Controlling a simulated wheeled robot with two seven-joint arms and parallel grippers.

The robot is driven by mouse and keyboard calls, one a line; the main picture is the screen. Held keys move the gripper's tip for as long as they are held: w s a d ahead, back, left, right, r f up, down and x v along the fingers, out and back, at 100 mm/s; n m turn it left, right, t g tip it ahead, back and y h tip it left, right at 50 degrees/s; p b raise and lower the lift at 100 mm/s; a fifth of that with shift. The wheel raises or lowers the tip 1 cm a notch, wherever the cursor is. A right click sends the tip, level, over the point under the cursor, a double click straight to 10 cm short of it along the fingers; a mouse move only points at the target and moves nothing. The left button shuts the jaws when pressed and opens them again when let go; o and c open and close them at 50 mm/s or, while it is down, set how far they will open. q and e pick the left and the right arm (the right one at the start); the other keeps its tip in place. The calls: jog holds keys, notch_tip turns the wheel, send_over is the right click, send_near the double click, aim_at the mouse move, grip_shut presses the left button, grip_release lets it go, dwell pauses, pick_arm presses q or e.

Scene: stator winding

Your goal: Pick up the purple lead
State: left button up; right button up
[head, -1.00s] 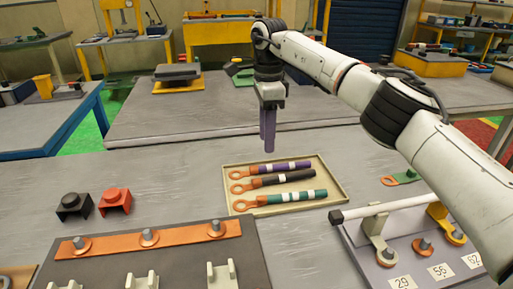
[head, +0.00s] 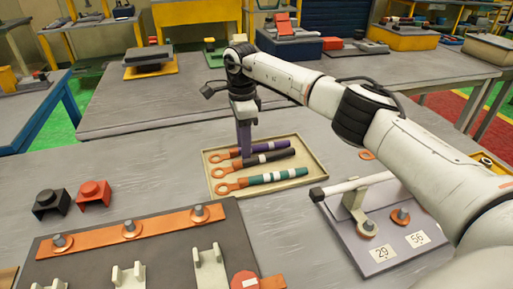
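The purple lead (head: 268,147) lies at the back of a shallow beige tray (head: 313,167), its copper ring end pointing left. A black lead (head: 265,159) and a green lead with white bands (head: 278,176) lie in front of it in the same tray. My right gripper (head: 245,150) points straight down, with its fingertips at the purple lead near its ring end. The fingers overlap in this view, so I cannot tell their gap or whether they touch the lead. My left gripper is out of view.
A copper bar with bolts (head: 130,230) lies on a dark board at front left. Black (head: 51,203) and red (head: 94,194) blocks stand behind it. A labelled plate (head: 378,254) with a white bar is at right, partly behind my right arm. Bare table lies left of the tray.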

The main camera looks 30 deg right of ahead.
grip_shut()
notch_tip(320, 180, up, 10)
dwell(0.7)
